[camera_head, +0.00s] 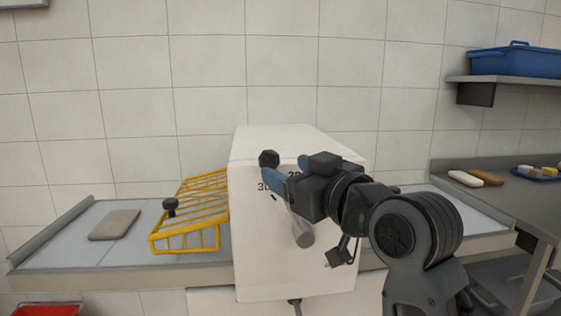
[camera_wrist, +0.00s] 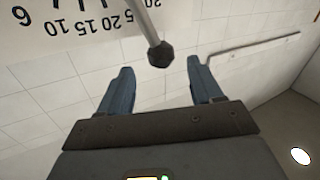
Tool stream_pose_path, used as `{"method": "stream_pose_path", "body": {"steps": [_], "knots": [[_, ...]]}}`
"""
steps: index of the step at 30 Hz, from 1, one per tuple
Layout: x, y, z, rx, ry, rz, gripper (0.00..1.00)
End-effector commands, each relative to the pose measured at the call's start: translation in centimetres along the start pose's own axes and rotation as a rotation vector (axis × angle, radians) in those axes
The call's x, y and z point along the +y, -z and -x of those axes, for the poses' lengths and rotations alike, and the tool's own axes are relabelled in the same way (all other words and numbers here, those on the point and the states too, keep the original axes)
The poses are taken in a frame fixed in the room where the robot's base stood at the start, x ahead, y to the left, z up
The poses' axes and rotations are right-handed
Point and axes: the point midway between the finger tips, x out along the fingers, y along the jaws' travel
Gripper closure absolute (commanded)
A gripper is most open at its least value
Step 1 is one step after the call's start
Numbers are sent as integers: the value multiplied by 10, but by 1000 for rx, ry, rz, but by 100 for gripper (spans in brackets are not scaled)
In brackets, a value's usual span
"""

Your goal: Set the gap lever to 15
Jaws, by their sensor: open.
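The gap lever is a grey rod with a black knob (camera_head: 269,158), at the top of the front of the white machine (camera_head: 262,255). In the wrist view the knob (camera_wrist: 160,55) is between and slightly beyond my fingertips, with space on both sides. The rod slants up from it, right of the printed 10, 15 and 20. My gripper (camera_head: 285,168) is open at the upper front of the machine, with blue fingers (camera_wrist: 160,67). It hides part of the scale and most of the rod in the head view, so the exact setting cannot be read.
A yellow wire guard (camera_head: 185,241) is left of the machine, over a conveyor bed with a flat dough piece (camera_head: 115,224). A metal table (camera_head: 535,206) with loaves stands at right, below a shelf holding a blue crate (camera_head: 515,61). The tiled wall is behind.

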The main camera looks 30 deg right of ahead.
Motion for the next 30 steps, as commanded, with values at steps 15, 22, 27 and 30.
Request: {"method": "stream_pose_path", "body": {"steps": [15,22,27,30], "knots": [[0,0,-66,-1,0,-1,35],[0,-1,-70,0,-1,0,35],[0,-1,-70,-1,-1,0,41],[0,-1,-70,-1,-1,0,50]]}}
